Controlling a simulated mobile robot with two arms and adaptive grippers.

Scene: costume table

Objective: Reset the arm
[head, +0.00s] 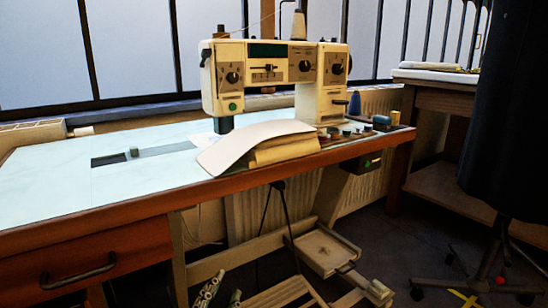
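My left gripper (225,285) shows only in part at the bottom edge of the head view, left of the middle. Its two light grey-green fingers point up and stand apart, with dark floor showing between them. Nothing is visible between the fingers. The gripper appears in front of the wooden frame under the table, clear of the tabletop in the picture. The rest of the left arm is cut off by the bottom edge. My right gripper is not in view.
A sewing table (60,190) carries a cream sewing machine (275,68), a curved white cloth (245,142) and several thread spools. A drawer (85,265) is at lower left. A wooden side table (440,100) and a dark hanging garment (510,110) stand right. The table's left top is mostly clear.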

